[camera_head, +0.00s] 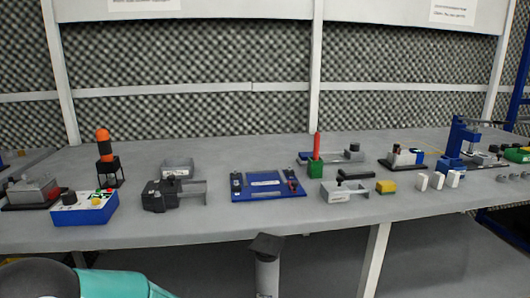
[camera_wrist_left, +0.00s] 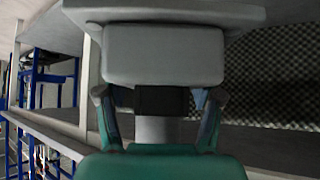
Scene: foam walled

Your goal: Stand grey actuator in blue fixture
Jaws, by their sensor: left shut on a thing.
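The grey actuator (camera_head: 267,277) appears in the head view as an upright grey cylinder with a black square top, in front of the table's front edge. In the left wrist view its grey cylinder (camera_wrist_left: 157,130) and black part lie between the fingers of my left gripper (camera_wrist_left: 162,103), which is shut on it. The head view shows only a piece of my left arm at the bottom left, and that gripper is out of frame. An upright blue stand (camera_head: 456,138) at the table's right looks like the blue fixture, well apart from the actuator. My right gripper is not in view.
A blue tray (camera_head: 265,194) lies mid-table. The front strip of table (camera_head: 240,220) is bare.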

